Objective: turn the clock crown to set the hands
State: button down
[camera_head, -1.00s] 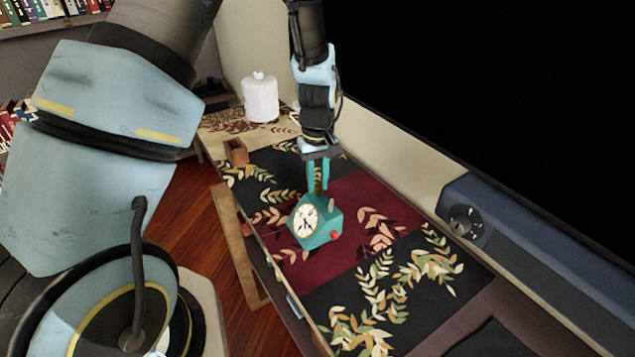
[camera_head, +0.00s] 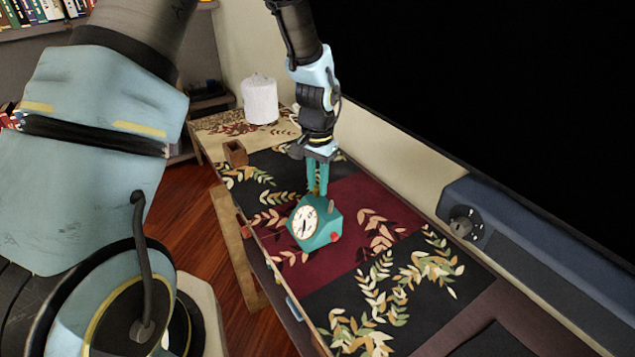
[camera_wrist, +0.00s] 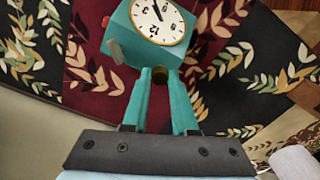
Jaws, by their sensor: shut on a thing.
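The teal clock (camera_head: 331,237) stands on the dark red part of the patterned cloth, its pale round dial (camera_head: 302,227) facing left toward the table edge. A red knob (camera_head: 335,238) and a small grey piece (camera_head: 332,207) are on its body. In the wrist view the clock (camera_wrist: 120,33) is at the top, with dark hands on its dial (camera_wrist: 160,17). My gripper (camera_head: 317,190) reaches down to the clock's far side, its teal fingers (camera_wrist: 164,76) shut on the crown, which they mostly hide.
A white lidded canister (camera_head: 260,102) and a small brown wooden box (camera_head: 235,153) stand farther back on the table. A dark blue box-like unit with a dial (camera_head: 462,224) lies along the right wall. The near cloth (camera_head: 400,290) is clear.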

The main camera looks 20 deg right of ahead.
aim_at(317, 187)
jog(key=m, duration=0.4)
jog(key=shift+a+p, duration=0.1)
jog(key=shift+p, duration=0.25)
jog(key=shift+m+p, duration=0.35)
jog(key=shift+m, duration=1.35)
jog(key=c, duration=0.7)
grip_release()
notch_tip(317, 187, up, 11)
jog(key=b, duration=0.1)
jog(key=shift+f, duration=0.15)
